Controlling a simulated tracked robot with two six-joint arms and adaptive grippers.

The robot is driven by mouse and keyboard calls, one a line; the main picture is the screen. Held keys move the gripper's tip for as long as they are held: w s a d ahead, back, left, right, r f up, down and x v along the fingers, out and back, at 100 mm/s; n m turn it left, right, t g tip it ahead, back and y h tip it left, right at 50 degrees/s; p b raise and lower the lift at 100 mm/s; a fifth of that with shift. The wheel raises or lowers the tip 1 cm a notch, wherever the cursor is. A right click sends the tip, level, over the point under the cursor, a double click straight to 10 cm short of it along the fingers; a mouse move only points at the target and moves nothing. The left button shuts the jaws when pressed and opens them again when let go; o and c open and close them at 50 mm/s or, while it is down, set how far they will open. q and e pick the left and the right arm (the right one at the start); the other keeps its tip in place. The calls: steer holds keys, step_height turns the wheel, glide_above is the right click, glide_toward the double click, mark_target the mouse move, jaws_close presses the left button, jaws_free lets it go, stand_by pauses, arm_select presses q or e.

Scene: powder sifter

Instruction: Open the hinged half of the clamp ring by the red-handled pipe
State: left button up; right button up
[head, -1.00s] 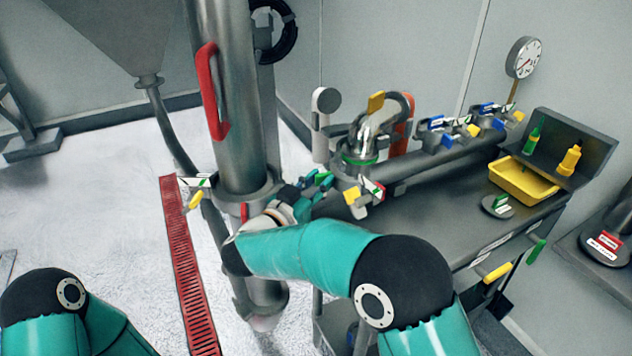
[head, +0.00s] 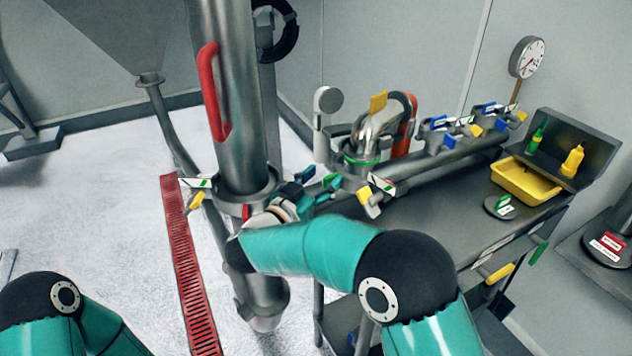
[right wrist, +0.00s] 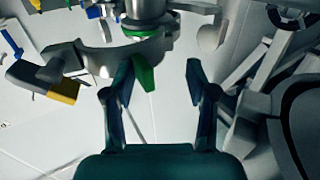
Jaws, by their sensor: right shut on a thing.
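The grey pipe with the red handle (head: 213,92) stands upright at left centre of the head view. Just right of it, a grey clamp ring (right wrist: 100,62) sits around a fitting with a green gasket (head: 362,160). The ring carries a green tab (head: 332,181) and a yellow handle (head: 369,205). My left gripper is out of the head view.
A steel table (head: 430,215) holds a yellow tray (head: 527,186) and a pipe with further blue and yellow clamps. A second collar (head: 222,203) with a yellow tab rings the red-handled pipe.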

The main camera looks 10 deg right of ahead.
steer(key=shift+w+r, duration=0.15)
steer(key=shift+r, duration=0.1)
step_height(320, 180, up, 10)
steer(key=shift+f, duration=0.25)
